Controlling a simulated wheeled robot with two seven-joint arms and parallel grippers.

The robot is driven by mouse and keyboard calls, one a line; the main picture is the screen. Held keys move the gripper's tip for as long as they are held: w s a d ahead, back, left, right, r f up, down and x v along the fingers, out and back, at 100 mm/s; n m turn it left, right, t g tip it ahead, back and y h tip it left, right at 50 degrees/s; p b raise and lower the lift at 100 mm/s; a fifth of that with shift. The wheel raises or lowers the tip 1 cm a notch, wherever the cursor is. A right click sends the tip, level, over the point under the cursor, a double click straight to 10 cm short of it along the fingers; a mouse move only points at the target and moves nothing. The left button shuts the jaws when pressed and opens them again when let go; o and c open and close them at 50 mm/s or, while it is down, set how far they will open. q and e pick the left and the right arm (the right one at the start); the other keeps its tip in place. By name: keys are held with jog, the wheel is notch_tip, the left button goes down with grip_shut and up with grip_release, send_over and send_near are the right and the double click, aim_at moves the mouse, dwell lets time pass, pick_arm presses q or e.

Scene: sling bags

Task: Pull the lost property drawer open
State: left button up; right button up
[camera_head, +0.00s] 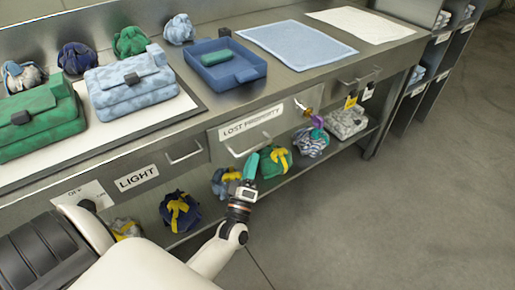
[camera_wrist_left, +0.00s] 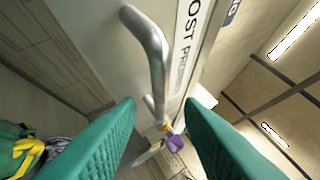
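The lost property drawer (camera_head: 225,134) is in the counter front, its labelled face appearing flush with the counter. Its metal bar handle (camera_head: 235,153) is below the label; it shows large in the left wrist view (camera_wrist_left: 152,52). My left gripper (camera_head: 254,160) is at the handle, partly covering its view. In the left wrist view its two green fingers (camera_wrist_left: 160,105) are apart, with the handle in line with the gap between them. I cannot tell whether they touch it. My right gripper is not in view.
A key with a purple tag (camera_head: 317,121) is at the drawer's right side. Several bags, including a green and yellow one (camera_head: 268,163), are on the lower shelf. A blue tray (camera_head: 246,73) is on the counter. The floor (camera_head: 400,210) at right is clear.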

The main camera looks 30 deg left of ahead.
aim_at(256, 146)
pick_arm(q)
jog(key=x, duration=0.5)
jog(key=shift+w, duration=0.1)
grip_shut()
